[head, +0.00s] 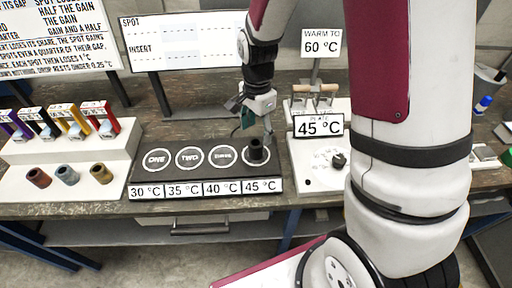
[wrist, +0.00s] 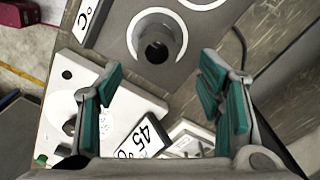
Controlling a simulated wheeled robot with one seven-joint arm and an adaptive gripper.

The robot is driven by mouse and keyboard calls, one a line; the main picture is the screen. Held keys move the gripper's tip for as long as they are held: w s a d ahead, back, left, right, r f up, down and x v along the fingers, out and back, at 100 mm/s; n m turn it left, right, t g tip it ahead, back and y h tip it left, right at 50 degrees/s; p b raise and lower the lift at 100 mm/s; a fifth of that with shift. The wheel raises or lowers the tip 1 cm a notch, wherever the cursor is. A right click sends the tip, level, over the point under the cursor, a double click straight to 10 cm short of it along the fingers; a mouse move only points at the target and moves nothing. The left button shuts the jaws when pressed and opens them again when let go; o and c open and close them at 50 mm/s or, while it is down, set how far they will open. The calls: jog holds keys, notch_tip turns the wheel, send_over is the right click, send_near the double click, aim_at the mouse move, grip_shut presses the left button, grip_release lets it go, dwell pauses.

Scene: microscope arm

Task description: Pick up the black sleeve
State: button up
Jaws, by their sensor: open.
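The black sleeve (head: 256,149) stands upright on the fourth spot of the dark block (head: 220,165), above the 45 °C label. In the wrist view the sleeve (wrist: 153,46) shows from above inside a white ring, its hollow bore visible. My gripper (head: 254,114) hangs just above and beside the sleeve. In the wrist view the two teal-padded fingers (wrist: 160,90) are spread wide with nothing between them, and the sleeve lies beyond the fingertips.
A white hotplate-like unit (head: 312,177) with a 45 °C sign stands right of the block. A white stepped rack (head: 84,150) at left holds brown, grey and tan sleeves and several coloured items. Spots one to three on the block are empty. A white board (head: 188,40) stands behind.

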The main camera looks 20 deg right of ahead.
aim_at(256, 142)
jog(key=f, duration=0.3)
jog(key=f+p, duration=0.1)
jog(key=shift+s+a+f, duration=0.25)
jog(key=shift+s+f, duration=0.1)
jog(key=shift+f, duration=0.05)
jog(key=shift+w+f, duration=0.1)
jog(key=shift+f, duration=0.3)
grip_shut()
